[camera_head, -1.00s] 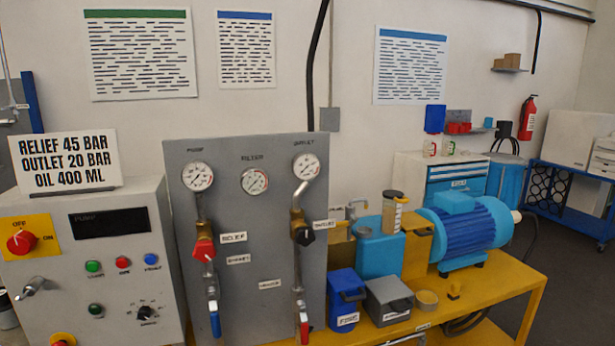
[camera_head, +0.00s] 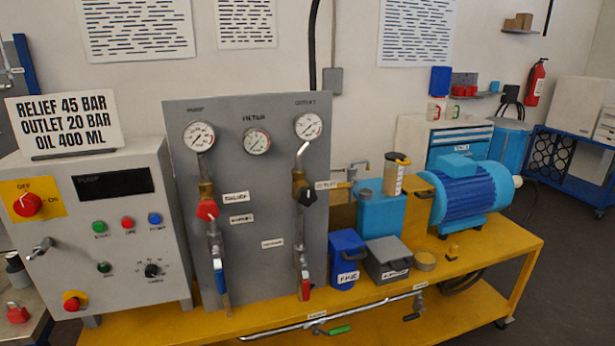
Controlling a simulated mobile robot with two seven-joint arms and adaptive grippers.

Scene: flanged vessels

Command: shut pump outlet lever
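A grey panel (camera_head: 250,215) carries two vertical pipe lines under gauges labelled PUMP and OUTLET. A red lever (camera_head: 306,288) hangs down at the foot of the right line, below the outlet gauge (camera_head: 308,126). A blue lever (camera_head: 220,281) hangs down at the foot of the left line, below the pump gauge (camera_head: 199,136). A green-handled lever (camera_head: 336,330) sits on a horizontal pipe (camera_head: 292,328) along the bench front. The small labels are blurred, so I cannot tell which is the pump outlet lever. Neither of my grippers is in view.
A control box (camera_head: 100,240) with a red OFF/ON knob (camera_head: 27,205) stands left of the panel. The yellow bench (camera_head: 460,263) holds a blue box (camera_head: 346,258), a grey box (camera_head: 387,258) and a blue motor (camera_head: 468,195). Floor shows at the right.

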